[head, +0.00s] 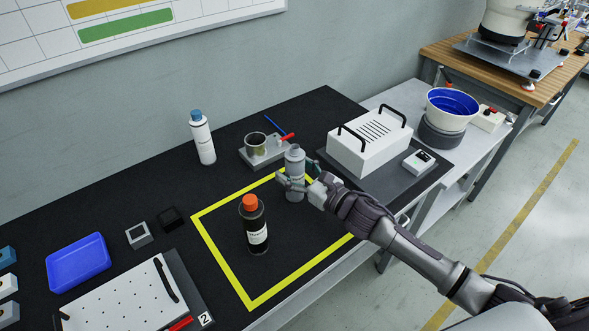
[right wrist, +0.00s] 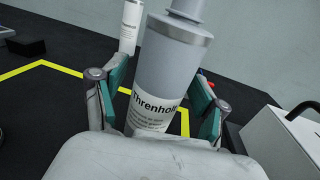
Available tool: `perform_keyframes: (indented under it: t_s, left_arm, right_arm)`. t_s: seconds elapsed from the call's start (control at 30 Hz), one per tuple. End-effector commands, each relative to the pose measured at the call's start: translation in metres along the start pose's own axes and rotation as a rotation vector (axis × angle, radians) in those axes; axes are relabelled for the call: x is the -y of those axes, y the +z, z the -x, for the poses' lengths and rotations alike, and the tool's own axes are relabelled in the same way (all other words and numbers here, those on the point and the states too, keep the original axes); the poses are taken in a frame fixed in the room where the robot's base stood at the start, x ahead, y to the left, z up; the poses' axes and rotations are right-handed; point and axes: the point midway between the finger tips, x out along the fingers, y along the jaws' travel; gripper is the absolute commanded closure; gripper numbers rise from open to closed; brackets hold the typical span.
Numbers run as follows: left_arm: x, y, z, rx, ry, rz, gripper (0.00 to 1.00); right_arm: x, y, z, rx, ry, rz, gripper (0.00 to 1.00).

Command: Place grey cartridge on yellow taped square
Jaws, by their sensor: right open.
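The grey cartridge (head: 295,178) stands on the black bench top at the far right part of the yellow taped square (head: 198,228). In the right wrist view the cartridge (right wrist: 168,75) fills the middle, with its label facing me. My right gripper (head: 298,182) is at the cartridge, with its fingers on either side of it. In the right wrist view the gripper (right wrist: 160,105) is open around the cartridge. The cartridge's base is hidden by my gripper in the wrist view. My left gripper is not in view.
A black bottle with an orange cap (head: 255,228) stands inside the square. A white bottle with a blue cap (head: 202,140) stands behind. A metal cup on a fixture (head: 256,145) is close behind the cartridge. A white box with handles (head: 368,145) stands to the right.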

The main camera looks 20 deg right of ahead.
Motion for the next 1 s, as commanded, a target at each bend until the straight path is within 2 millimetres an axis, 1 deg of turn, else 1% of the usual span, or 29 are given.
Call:
perform_keyframes:
  t_s: [0.13, 0.17, 0.23, 0.37, 0.5, 0.6, 0.7, 0.83, 1.0]
  left_arm:
    - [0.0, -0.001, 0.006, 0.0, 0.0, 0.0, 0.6]
    - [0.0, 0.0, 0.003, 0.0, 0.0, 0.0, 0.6]
    - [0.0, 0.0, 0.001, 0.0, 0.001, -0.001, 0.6]
    - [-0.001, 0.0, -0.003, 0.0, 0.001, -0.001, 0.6]
    - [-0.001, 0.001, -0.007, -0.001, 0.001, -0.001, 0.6]
    - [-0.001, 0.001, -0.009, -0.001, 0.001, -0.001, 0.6]
    - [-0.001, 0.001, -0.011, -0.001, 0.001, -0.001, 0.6]
    - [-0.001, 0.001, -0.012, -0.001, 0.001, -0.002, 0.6]
    - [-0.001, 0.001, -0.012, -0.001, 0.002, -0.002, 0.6]
  right_arm:
    - [0.0, 0.006, 0.0, 0.0, 0.0, 0.001, 0.28]
    - [0.0, 0.002, 0.004, -0.002, 0.0, 0.001, 0.28]
    - [0.0, 0.001, 0.014, -0.003, 0.0, -0.001, 0.28]
    - [0.0, -0.001, 0.042, -0.004, 0.0, -0.001, 0.28]
    - [0.0, -0.001, 0.074, -0.005, 0.0, -0.001, 0.28]
    - [-0.001, 0.0, 0.092, -0.003, 0.001, 0.0, 0.28]
    - [0.0, 0.001, 0.106, -0.002, -0.001, -0.001, 0.28]
    - [0.0, 0.002, 0.117, -0.001, 0.0, 0.0, 0.28]
    - [0.0, 0.004, 0.12, 0.001, 0.0, 0.001, 0.28]
